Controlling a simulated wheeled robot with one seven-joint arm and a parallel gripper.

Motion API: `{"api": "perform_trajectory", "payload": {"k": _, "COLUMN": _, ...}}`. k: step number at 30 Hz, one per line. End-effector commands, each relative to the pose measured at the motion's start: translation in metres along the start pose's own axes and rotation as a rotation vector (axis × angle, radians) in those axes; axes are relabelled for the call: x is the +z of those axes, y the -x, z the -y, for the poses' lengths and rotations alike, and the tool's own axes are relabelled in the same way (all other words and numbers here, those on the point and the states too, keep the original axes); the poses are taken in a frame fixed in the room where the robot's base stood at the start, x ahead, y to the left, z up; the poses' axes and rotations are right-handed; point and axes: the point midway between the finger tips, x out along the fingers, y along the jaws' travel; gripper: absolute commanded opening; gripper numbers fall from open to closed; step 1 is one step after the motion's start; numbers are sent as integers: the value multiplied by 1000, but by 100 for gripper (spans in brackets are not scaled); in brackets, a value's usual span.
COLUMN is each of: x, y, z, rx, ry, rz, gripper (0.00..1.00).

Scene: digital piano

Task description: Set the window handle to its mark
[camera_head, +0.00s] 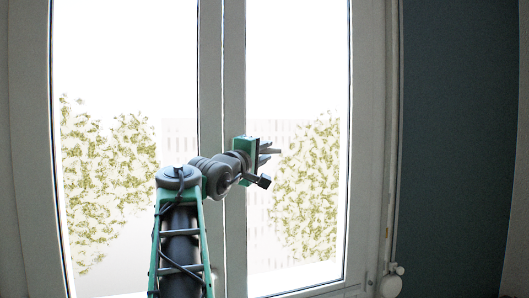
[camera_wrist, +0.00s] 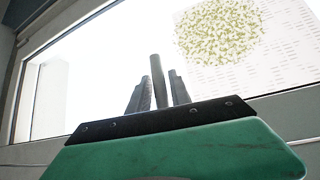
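I cannot make out the window handle or its mark in either view. The middle of the window frame (camera_head: 234,60) is partly covered by my arm in the head view. My gripper (camera_head: 270,151) is in front of this frame's right edge, with its fingers pointing right across the right pane. In the wrist view my gripper (camera_wrist: 159,88) shows dark grey prongs, the middle one standing tallest. They are close together against the bright pane. I cannot tell whether the fingers are open or shut, or whether anything is between them.
The left pane (camera_head: 120,60) and right pane (camera_head: 300,70) show bright sky and foliage. A dark blue wall (camera_head: 460,130) is at the right. A white valve-like fitting (camera_head: 391,284) is at the lower right, below a pipe.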

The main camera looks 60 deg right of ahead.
Motion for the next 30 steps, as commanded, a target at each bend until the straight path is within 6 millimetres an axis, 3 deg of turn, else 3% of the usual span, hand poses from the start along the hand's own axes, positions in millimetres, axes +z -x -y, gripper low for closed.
{"api": "perform_trajectory", "payload": {"k": 9, "x": 0, "y": 0, "z": 0, "rx": 0, "ry": 0, "rz": 0, "gripper": 0}}
{"api": "perform_trajectory", "payload": {"k": 30, "x": 0, "y": 0, "z": 0, "rx": -1, "ry": 0, "rz": 0, "gripper": 0}}
